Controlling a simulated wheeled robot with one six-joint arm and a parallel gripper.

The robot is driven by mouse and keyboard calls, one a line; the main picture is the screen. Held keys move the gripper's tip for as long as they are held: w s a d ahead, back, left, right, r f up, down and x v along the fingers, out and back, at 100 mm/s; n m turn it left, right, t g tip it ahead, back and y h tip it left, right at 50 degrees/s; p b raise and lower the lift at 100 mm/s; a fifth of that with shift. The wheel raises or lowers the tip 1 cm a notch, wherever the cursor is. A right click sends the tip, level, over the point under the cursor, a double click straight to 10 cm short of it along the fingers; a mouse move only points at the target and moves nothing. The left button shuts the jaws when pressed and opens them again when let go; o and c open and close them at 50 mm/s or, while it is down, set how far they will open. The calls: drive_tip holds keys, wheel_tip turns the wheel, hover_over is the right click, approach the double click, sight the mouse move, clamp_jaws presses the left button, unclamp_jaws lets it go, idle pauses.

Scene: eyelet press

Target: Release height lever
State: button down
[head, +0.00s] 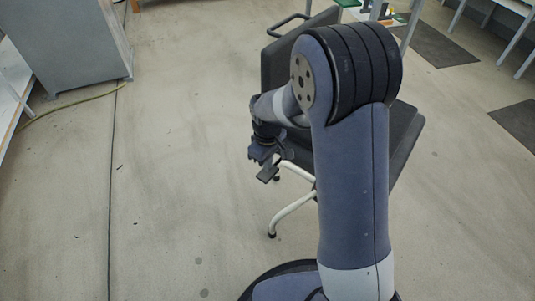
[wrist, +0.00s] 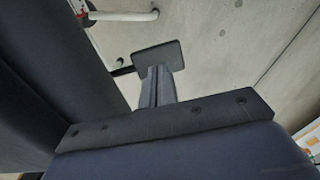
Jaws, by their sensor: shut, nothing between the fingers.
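The office chair (head: 400,135) has a dark seat and backrest on white legs. It is partly hidden behind my arm in the head view. A flat dark lever paddle (wrist: 158,56) shows in the wrist view, on a thin dark rod running left toward the chair. It also shows in the head view (head: 268,174). My gripper (wrist: 156,72) is shut and empty, with its fingertips at the paddle's near edge. I cannot tell whether they touch it. In the head view my gripper (head: 275,160) is beside the chair's left side.
A white chair leg (wrist: 125,15) lies beyond the lever, and the dark seat edge (wrist: 40,100) is close on the left in the wrist view. A grey cabinet (head: 70,40) stands at the back left.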

sight(266, 175)
drive_tip(key=shift+f+b, duration=0.3)
drive_tip(key=shift+f, duration=0.9)
drive_tip(key=shift+s+a+f+t+h+b, duration=0.1)
drive_tip(key=shift+f+t+h+b, duration=0.2)
drive_tip(key=shift+f+b, duration=0.4)
wheel_tip(266, 175, down, 4)
drive_tip(key=t+h+b, duration=0.1)
drive_tip(key=b, duration=0.2)
drive_tip(key=shift+s+r+t, duration=0.1)
drive_tip(key=shift+r+t, duration=0.05)
drive_tip(key=shift+t, duration=0.15)
drive_tip(key=b+x, duration=0.1)
drive_tip(key=x, duration=0.1)
drive_tip(key=shift+f, duration=0.35)
drive_tip(key=shift+b+x, duration=0.7)
drive_tip(key=shift+x, duration=0.55)
drive_tip(key=shift+r, duration=0.15)
